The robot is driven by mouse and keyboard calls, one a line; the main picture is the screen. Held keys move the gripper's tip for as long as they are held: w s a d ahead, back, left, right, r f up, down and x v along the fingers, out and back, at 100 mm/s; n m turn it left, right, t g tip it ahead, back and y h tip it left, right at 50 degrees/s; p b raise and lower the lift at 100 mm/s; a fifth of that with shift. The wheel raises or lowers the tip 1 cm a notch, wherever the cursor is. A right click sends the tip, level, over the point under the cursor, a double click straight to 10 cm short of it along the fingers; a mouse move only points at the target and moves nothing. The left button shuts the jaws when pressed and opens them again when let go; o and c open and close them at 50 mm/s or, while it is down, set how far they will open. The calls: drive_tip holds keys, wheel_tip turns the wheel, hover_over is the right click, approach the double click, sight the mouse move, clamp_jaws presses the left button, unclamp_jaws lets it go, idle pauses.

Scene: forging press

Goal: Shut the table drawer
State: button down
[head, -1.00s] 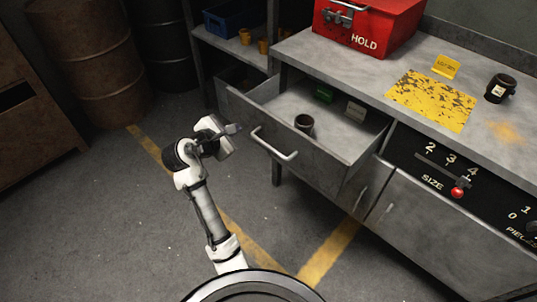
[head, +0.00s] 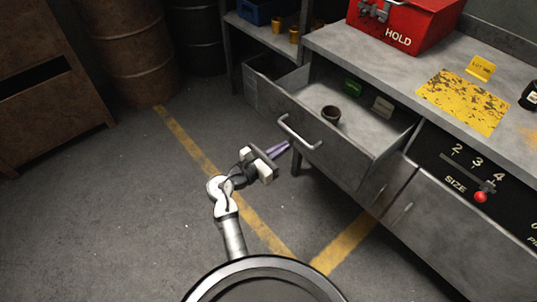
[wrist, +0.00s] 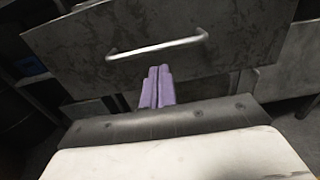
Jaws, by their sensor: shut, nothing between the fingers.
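The table drawer (head: 335,137) is pulled out of the grey metal table (head: 385,75), with its front facing me. A bar handle (head: 298,133) is fixed on the drawer front; it also shows in the wrist view (wrist: 158,46). Inside the drawer are a dark cup (head: 331,114), a green block (head: 352,87) and a pale block (head: 382,106). My gripper (head: 284,148) has purple fingers, shut together and empty. It is in front of the drawer, just below the handle in the picture. Whether the fingertips touch the drawer front is not clear.
A red box (head: 404,25) marked HOLD and a yellow plate (head: 463,101) are on the tabletop. A control panel with a red knob (head: 481,196) is right of the drawer. Rusty barrels (head: 147,50) stand at the back left. The floor (head: 110,215) to the left is clear.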

sight(304, 133)
drive_tip(key=x, duration=0.6)
drive_tip(key=shift+w+d+p, duration=0.1)
drive_tip(key=shift+d+p, duration=0.05)
drive_tip(key=shift+p, duration=0.2)
drive_tip(key=shift+w+d, duration=0.2)
drive_tip(key=shift+d, duration=0.1)
drive_tip(key=x, duration=2.2)
drive_tip(key=shift+w+d+b, duration=0.2)
drive_tip(key=shift+b, duration=0.2)
drive_tip(key=shift+w+d, duration=0.35)
drive_tip(key=shift+w+r, duration=0.1)
drive_tip(key=shift+r, duration=0.25)
drive_tip(key=shift+d+r, duration=0.1)
